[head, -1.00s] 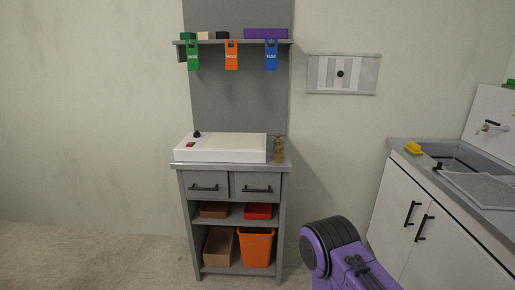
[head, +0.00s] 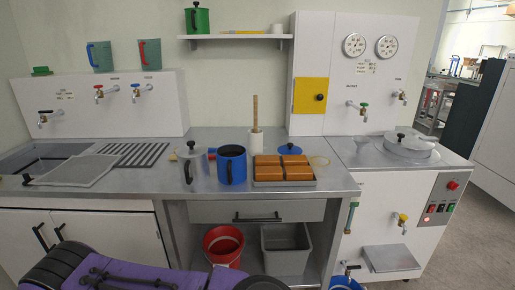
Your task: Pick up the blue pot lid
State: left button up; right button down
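The blue pot lid (head: 289,149) is a small blue disc with a dark knob on top. It lies at the back of the metal counter, just behind a tray of orange blocks, which hides part of its front edge. A blue pot (head: 231,166) with a dark handle stands on the counter to the left of the tray. Neither of my grippers shows in the head view; only purple and black parts of my own body show along the bottom edge.
The tray (head: 290,184) of orange blocks (head: 268,171) is in front of the lid. A paper-towel-like white holder (head: 256,143) with a wooden rod stands to its left. A grey pot (head: 195,165) is left of the blue pot. A white machine (head: 345,60) rises behind.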

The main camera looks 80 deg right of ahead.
aim_at(290, 149)
jog(key=z, duration=2.75)
